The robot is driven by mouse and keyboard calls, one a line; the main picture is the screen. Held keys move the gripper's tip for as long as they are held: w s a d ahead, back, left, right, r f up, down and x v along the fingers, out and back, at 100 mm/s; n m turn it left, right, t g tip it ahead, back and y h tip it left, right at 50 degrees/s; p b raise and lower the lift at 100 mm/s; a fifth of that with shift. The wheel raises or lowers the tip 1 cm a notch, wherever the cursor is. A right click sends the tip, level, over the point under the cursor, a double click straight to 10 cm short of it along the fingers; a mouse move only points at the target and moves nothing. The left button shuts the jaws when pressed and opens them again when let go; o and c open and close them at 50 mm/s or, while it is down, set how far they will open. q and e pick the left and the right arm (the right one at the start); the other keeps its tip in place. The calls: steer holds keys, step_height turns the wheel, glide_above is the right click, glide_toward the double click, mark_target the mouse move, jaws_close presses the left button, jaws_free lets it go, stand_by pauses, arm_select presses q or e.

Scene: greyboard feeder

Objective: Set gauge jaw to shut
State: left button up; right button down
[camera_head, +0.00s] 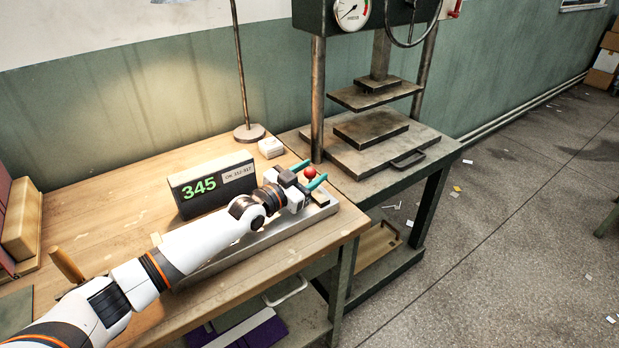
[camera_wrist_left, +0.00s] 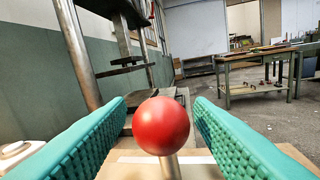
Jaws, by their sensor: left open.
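A gauge with a red ball knob (camera_head: 310,172) on a metal stem stands at the right end of a long grey metal base on the wooden bench. My left gripper (camera_head: 311,176) reaches over that base from the left. In the left wrist view, the red knob (camera_wrist_left: 161,126) sits between the two teal fingers (camera_wrist_left: 160,128) with a gap on each side. The gripper is open. A display box (camera_head: 208,183) behind my forearm reads 345 in green digits. The gauge jaw cannot be clearly made out; my arm covers much of the base. My right gripper is not in view.
A press (camera_head: 372,130) with stacked plates stands on its own table behind and right of the bench (camera_head: 120,209). A lamp stand (camera_head: 249,131) and a small white box (camera_head: 271,147) stand behind the display. A wooden handle (camera_head: 66,265) sticks up at the left. Floor at right is mostly clear.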

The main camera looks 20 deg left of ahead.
arm_select(q)
steer(key=shift+s+r, duration=0.1)
steer(key=c, duration=0.3)
jaws_close()
steer(key=shift+s+a, duration=0.25)
steer(key=p+v, duration=0.1)
steer(key=v, duration=0.3)
steer(key=shift+w+a+p, duration=0.2)
steer(key=shift+a+p, duration=0.1)
steer(key=shift+p, duration=0.1)
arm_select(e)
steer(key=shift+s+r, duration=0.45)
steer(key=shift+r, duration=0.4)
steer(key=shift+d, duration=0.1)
arm_select(q)
steer(key=shift+c, duration=0.3)
jaws_free()
steer(key=shift+f, duration=0.2)
steer(key=o, duration=0.4)
steer(key=shift+s+a+r, duration=0.1)
steer(key=shift+r, duration=0.05)
steer(key=shift+c, duration=0.2)
